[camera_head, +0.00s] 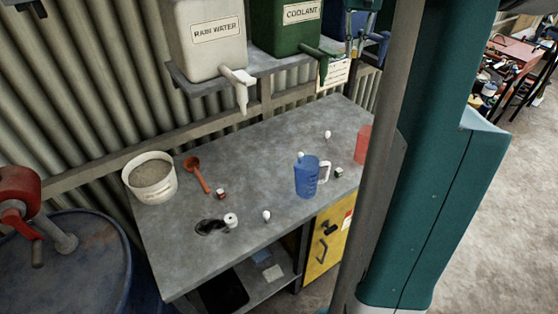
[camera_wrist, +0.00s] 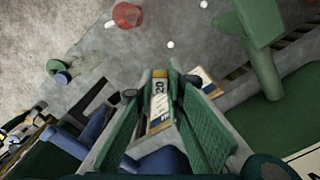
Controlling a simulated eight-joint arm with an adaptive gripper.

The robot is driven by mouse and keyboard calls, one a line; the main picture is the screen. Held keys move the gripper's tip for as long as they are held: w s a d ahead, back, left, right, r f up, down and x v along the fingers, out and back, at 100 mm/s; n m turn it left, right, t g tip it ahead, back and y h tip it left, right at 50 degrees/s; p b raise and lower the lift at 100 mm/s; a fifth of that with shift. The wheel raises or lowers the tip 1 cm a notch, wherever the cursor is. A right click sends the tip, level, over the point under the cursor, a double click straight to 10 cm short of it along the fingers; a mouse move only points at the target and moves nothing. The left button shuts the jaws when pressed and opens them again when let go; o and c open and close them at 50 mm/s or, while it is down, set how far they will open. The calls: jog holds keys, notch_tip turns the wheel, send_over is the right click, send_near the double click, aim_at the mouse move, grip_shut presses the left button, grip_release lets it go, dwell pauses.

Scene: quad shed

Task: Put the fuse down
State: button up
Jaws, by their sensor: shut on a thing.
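In the wrist view my gripper (camera_wrist: 162,88) is shut on the fuse (camera_wrist: 158,101). The fuse is a slim piece with a yellow end and a pale label marked 20, held between the two green finger pads. The grey bench top shows beyond the fingertips, and the fuse appears held above it. In the head view the grey workbench (camera_head: 180,248) stands against the corrugated wall. I cannot make out the fuse in that view.
A blue jug (camera_head: 306,178), red cup (camera_head: 362,146), bucket (camera_head: 150,184), red spoon (camera_head: 197,174) and several small items stand on the bench. Rain water (camera_head: 206,45) and coolant (camera_head: 290,30) tanks overhang its back edge. The front left bench area is clear.

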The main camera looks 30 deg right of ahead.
notch_tip(320, 180, up, 8)
jog(key=shift+f, duration=0.2)
jog(key=w+a+n+p, duration=0.3)
jog(key=a+n, duration=0.1)
jog(key=a, duration=1.2)
jog(key=n+p, duration=0.4)
send_over(274, 173)
notch_tip(274, 173, down, 36)
jog(key=shift+s+a+f, duration=0.1)
jog(key=shift+f, duration=0.35)
jog(key=shift+f+b, duration=0.3)
jog(key=shift+f, duration=2.65)
jog(key=shift+f, duration=2.05)
